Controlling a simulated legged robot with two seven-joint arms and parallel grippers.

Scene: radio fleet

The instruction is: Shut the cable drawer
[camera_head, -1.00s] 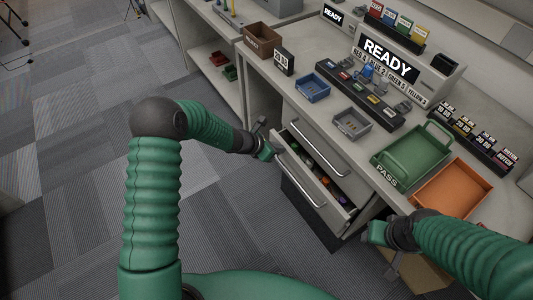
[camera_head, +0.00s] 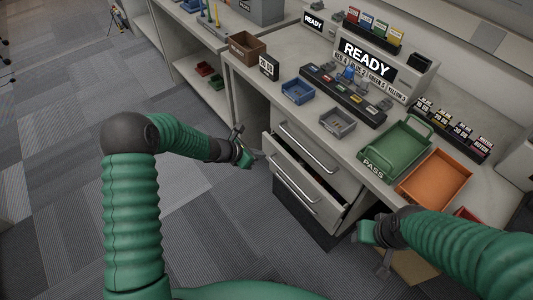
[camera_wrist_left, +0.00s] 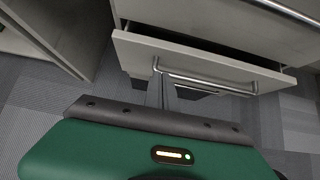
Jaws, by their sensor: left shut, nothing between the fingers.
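The cable drawer (camera_head: 300,188) is the lower drawer of the grey cabinet under the bench. It stands partly open, with a narrow dark gap along its top and little of its inside showing. Its front and bar handle also show in the left wrist view (camera_wrist_left: 210,82). My left gripper (camera_head: 258,156) is shut and empty at the left end of the drawer front. In the left wrist view its fingers (camera_wrist_left: 161,90) are by the left end of the handle; I cannot tell whether they touch. My right gripper (camera_head: 384,266) hangs right of the drawer; its jaws are unclear.
The upper drawer (camera_head: 316,148) above is closed. The bench top holds a blue tray (camera_head: 297,92), a grey tray (camera_head: 337,123), a green PASS tray (camera_head: 396,148) and an orange tray (camera_head: 435,180). An open cardboard box is below my right gripper. Carpet to the left is clear.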

